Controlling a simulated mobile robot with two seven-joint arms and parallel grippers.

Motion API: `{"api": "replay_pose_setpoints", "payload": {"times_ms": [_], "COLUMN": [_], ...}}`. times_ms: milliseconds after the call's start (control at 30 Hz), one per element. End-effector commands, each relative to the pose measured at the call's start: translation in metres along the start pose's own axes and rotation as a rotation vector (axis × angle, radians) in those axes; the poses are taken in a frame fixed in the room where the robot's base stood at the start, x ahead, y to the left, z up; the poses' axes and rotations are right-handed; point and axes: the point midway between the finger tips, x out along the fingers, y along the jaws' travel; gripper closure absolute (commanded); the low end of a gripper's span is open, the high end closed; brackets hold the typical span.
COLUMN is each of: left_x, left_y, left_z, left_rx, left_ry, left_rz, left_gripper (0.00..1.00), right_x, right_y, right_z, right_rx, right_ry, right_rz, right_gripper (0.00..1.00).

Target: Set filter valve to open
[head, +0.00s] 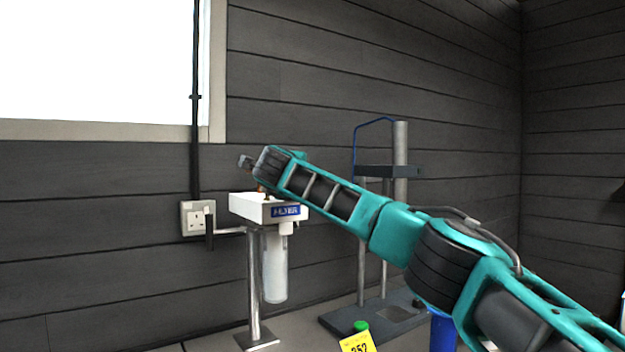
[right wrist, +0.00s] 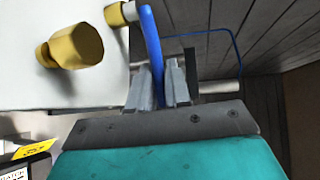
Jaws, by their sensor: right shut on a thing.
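The filter (head: 275,207) is a white box with a blue FILTER label and a pale canister (head: 274,268) hanging below, on a metal post. My right arm reaches in from the right over its top. The handle runs up to a brass fitting (right wrist: 120,13) beside the white box. A larger brass fitting (right wrist: 75,47) shows to the left. My left gripper is not in view.
A dark-based stand (head: 385,315) with a metal column is behind my right arm. A yellow number tag (head: 357,343) and a green cap (head: 361,326) are in front. A wall socket (head: 196,217) and a black upright piece (head: 209,229) are left of the filter.

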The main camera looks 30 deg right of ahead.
Motion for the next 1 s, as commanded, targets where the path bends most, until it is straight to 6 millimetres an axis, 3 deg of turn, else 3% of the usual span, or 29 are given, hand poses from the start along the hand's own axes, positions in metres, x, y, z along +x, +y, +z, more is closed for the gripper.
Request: {"api": "replay_pose_setpoints", "payload": {"times_ms": [233,667,700,900,1000], "left_x": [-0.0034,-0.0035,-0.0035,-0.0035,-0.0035], "left_y": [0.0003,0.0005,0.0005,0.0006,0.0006], "left_z": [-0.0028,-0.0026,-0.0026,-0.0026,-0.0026], "left_rx": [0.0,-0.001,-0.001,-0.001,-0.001], "left_ry": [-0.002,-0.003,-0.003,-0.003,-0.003], "left_rz": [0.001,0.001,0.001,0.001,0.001], "left_gripper": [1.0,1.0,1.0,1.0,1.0], "right_x": [-0.0051,-0.0053,-0.0053,-0.0051,-0.0051], "right_y": [0.0008,0.0016,0.0016,0.0017,0.0018], "right_z": [0.0115,0.0126,0.0126,0.0124,0.0124], "right_rx": [0.007,0.008,0.008,0.008,0.007], "right_ry": [0.033,0.037,0.037,0.037,0.037], "right_rz": [-0.002,-0.002,-0.002,-0.002,-0.002], "right_gripper": [1.0,1.0,0.8,0.61,0.61]}}
